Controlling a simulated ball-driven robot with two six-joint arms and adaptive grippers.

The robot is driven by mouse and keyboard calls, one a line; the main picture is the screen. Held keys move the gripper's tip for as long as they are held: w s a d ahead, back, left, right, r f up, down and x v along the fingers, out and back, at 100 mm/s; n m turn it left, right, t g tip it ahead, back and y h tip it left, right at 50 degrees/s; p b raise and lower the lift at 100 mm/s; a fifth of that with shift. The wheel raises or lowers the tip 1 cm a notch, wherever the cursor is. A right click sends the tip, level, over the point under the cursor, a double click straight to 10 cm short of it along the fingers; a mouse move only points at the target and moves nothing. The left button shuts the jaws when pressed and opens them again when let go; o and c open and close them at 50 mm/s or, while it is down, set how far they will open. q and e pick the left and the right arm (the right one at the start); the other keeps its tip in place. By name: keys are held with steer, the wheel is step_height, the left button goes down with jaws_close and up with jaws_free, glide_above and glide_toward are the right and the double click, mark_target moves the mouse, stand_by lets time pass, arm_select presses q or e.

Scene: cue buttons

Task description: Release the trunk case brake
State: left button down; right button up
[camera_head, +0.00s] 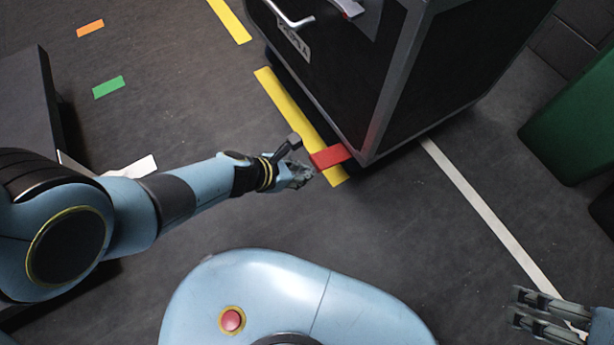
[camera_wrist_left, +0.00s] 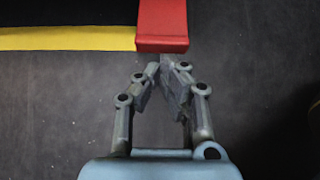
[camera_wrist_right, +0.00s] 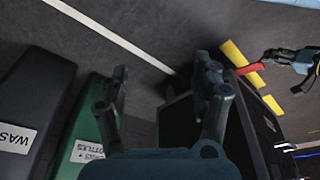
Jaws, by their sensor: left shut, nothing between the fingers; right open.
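The trunk case (camera_head: 385,75) is a black case with grey edges, standing on the floor at the top middle of the head view. A red brake pedal (camera_head: 330,156) sticks out low at its near corner, over yellow floor tape. The pedal (camera_wrist_left: 162,25) also shows at the top of the left wrist view. My left gripper (camera_head: 307,177) is shut and empty, its fingertips just short of the pedal's end; I cannot tell whether they touch. My right gripper (camera_head: 515,307) is open and empty at the lower right, far from the case.
Yellow tape (camera_head: 285,95) runs along the case's side, and a white line (camera_head: 490,215) crosses the floor to the right. A green bin (camera_head: 575,125) stands at the right. A dark platform (camera_head: 30,90) is at the left. Floor between the case and my body is clear.

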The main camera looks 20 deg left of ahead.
arm_select(q)
steer(key=shift+w+d+r, duration=0.1)
steer(key=shift+w+r, duration=0.05)
steer(key=shift+w, duration=0.05)
stand_by(0.3)
arm_select(e)
steer(key=shift+f, duration=0.1)
arm_select(q)
step_height(320, 180, down, 5)
steer(key=s+b, duration=0.1)
steer(key=b, duration=0.3)
arm_select(e)
step_height(320, 180, down, 4)
steer(key=w+a+f+t, duration=0.1)
steer(key=w+a+t, duration=0.1)
steer(key=w+t, duration=0.15)
step_height(320, 180, up, 6)
steer(key=s+g+p, duration=0.3)
steer(key=p, duration=0.1)
arm_select(q)
steer(key=w+p+v, duration=0.1)
steer(key=p+v, duration=0.2)
steer(key=v, duration=0.8)
steer(key=shift+r, duration=0.3)
arm_select(e)
steer(key=s+d+f+g, duration=0.1)
steer(key=s+f, duration=0.2)
steer(key=f, duration=0.2)
steer(key=shift+d+g, duration=0.35)
steer(key=shift+f, duration=0.1)
